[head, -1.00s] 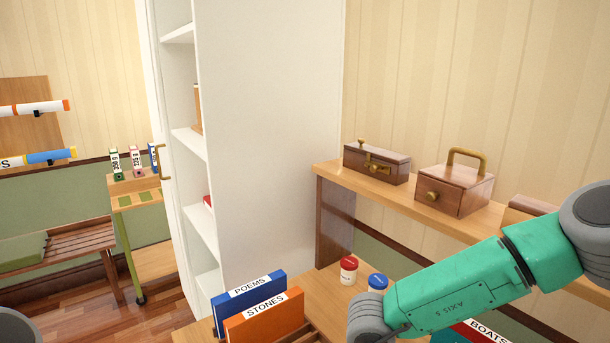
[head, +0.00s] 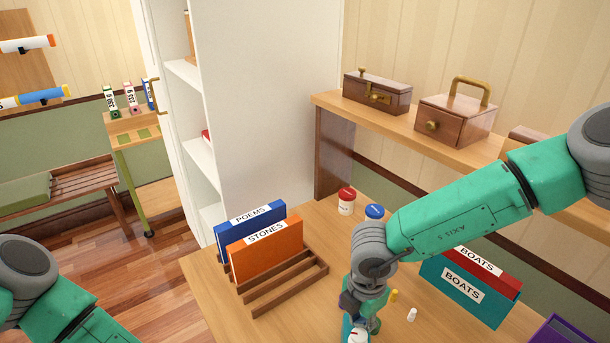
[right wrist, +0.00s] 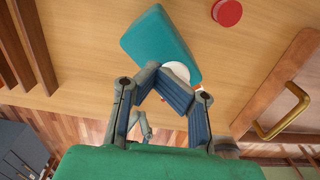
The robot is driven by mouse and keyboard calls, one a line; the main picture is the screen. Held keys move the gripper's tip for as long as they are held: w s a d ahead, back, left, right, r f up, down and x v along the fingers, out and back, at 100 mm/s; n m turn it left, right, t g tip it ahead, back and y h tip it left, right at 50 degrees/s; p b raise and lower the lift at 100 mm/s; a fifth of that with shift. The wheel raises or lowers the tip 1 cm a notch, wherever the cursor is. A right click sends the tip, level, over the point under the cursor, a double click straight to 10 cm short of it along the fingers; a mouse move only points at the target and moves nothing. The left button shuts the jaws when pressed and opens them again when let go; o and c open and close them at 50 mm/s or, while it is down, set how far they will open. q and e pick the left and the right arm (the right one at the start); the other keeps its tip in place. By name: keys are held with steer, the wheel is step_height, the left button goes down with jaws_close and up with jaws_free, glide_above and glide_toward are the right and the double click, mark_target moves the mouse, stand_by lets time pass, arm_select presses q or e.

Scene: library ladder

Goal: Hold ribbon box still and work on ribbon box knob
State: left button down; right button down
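The left box (head: 377,93) has a brass latch and a small brass knob on top. The right box (head: 455,118) has a brass handle on top and a round brass knob (head: 432,126) on its front. My right gripper (right wrist: 162,72) is far below them, low over the table, its fingertips together. They are at a teal object (right wrist: 155,38) with a round white part; contact is unclear. My left arm shows at lower left, its gripper out of frame.
Blue and orange books (head: 265,248) stand in a wooden rack (head: 287,285). A red-capped jar (head: 346,202), a blue-capped jar (head: 374,213) and teal and red books (head: 462,287) are near my right arm. A white cabinet (head: 270,100) rises behind the table.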

steer(key=shift+d, duration=0.35)
steer(key=shift+w+d, duration=0.15)
steer(key=shift+d, duration=0.05)
step_height(320, 180, up, 6)
stand_by(0.5)
steer(key=shift+d+f, duration=0.15)
steer(key=shift+f, duration=2.9)
steer(key=shift+s+a, duration=0.3)
steer(key=shift+s, duration=0.25)
steer(key=shift+s+d, duration=0.5)
steer(key=shift+s, duration=0.15)
steer(key=shift+d, duration=0.1)
